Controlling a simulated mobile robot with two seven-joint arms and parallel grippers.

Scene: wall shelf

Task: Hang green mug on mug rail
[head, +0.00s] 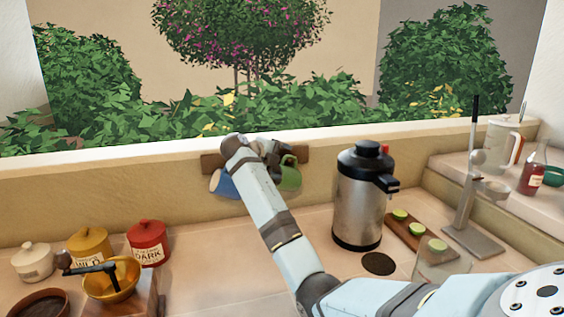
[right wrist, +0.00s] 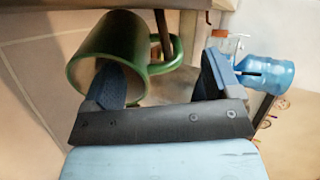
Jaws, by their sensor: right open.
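The green mug (head: 290,178) is at the wooden mug rail (head: 210,162), at its right part, beneath the window ledge. In the right wrist view the green mug (right wrist: 103,45) lies tilted with its mouth towards me, and a brown hook (right wrist: 162,32) appears to pass through its handle. My right gripper (head: 262,150) is at the rail and partly covers it. In the wrist view its fingers (right wrist: 170,80) are spread, one at the mug's mouth and one apart to the right of the handle. My left gripper is not in view.
A blue mug (head: 224,183) hangs at the rail's left part, beside my arm. A steel urn (head: 358,205) stands to the right. Red (head: 148,243) and yellow (head: 90,243) canisters and a grinder (head: 112,285) stand at the left. Counter between canisters and arm is clear.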

